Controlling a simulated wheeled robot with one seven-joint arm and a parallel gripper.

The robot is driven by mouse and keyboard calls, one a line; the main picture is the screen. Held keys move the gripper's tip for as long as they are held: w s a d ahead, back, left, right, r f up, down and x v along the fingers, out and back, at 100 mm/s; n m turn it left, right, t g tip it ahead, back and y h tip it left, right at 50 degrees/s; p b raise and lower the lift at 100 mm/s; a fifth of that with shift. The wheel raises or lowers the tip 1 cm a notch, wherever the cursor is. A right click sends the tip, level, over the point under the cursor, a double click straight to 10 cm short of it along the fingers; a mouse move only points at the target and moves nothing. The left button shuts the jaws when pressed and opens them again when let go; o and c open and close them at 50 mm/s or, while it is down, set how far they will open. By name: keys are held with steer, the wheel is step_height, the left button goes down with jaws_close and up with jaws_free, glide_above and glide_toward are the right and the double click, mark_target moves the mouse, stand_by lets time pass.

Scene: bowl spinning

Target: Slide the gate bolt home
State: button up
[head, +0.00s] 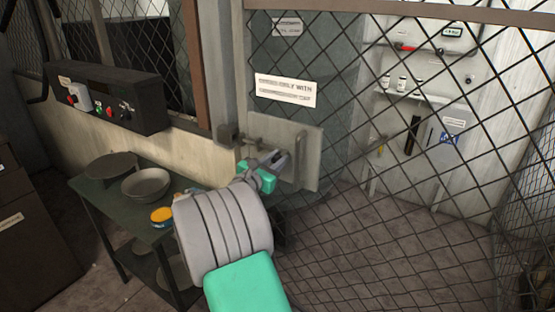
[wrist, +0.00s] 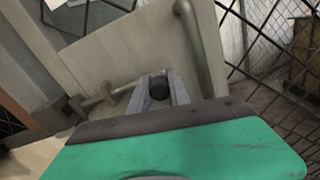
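The gate bolt (wrist: 122,89) is a grey rod on a pale plate (head: 311,153) fixed to the mesh gate; it also shows in the head view (head: 262,143). Its dark round knob (wrist: 159,87) is between my fingertips in the wrist view. My gripper (head: 273,160) is at the plate, its two grey fingers (wrist: 161,90) apart on either side of the knob. I cannot tell whether either finger touches it. A dark catch block (head: 227,135) is on the post left of the plate. The knob is hidden in the head view.
A bent grey handle (wrist: 200,45) stands on the plate right of my fingers. A green table (head: 98,186) with bowls (head: 146,184) and a yellow-lidded tub (head: 161,216) is left of my arm. A control box (head: 105,95) hangs on the wall. Shelves show behind the mesh.

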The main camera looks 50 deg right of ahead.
jaws_close()
stand_by(0.9)
